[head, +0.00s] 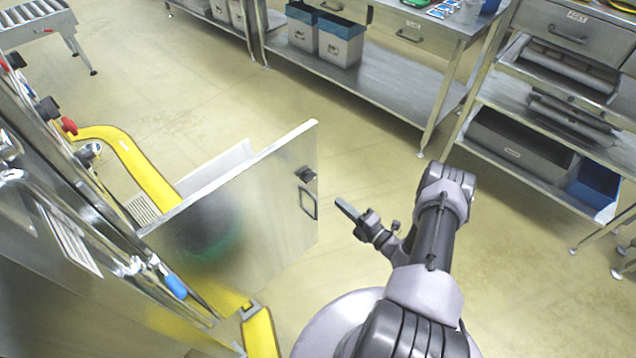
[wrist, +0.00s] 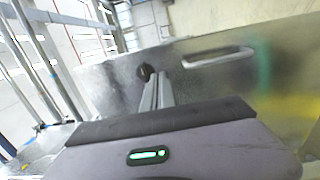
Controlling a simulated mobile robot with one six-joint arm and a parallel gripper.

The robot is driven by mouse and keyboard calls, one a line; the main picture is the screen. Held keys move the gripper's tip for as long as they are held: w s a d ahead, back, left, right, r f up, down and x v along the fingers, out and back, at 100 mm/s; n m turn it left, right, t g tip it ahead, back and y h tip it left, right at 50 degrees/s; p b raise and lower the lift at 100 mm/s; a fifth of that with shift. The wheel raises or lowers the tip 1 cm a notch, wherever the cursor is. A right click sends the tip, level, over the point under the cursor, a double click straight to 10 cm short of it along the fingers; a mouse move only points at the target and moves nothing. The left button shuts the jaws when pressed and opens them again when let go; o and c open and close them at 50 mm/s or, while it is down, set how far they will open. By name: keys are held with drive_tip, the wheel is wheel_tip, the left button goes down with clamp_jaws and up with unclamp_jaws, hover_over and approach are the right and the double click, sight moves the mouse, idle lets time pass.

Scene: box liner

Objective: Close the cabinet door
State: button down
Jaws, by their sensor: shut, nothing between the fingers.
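The metal cabinet door (head: 255,218) stands swung open from the steel cabinet (head: 75,255) at the left. A dark knob (head: 307,174) and a recessed handle (head: 308,203) are near its free edge. My gripper (head: 342,206) is shut and empty, just right of that free edge in the head view, with a small gap showing there. In the wrist view my gripper (wrist: 155,82) points toward the door face (wrist: 115,85), its tips near the dark knob (wrist: 145,72). The handle (wrist: 218,56) is to the right of them. I cannot tell whether the tips touch the door.
A yellow floor guard (head: 130,160) runs along the cabinet front beneath the door. Steel workbenches (head: 390,85) with bins stand at the back and right. A roller conveyor (head: 35,22) is at the far left. The floor between the door and benches is clear.

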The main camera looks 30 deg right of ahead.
drive_tip(key=b, duration=0.2)
hover_over(317, 184)
drive_tip(key=s+a, duration=0.2)
drive_tip(key=s, duration=0.3)
drive_tip(key=shift+w+d, duration=0.1)
drive_tip(key=shift+w, duration=0.55)
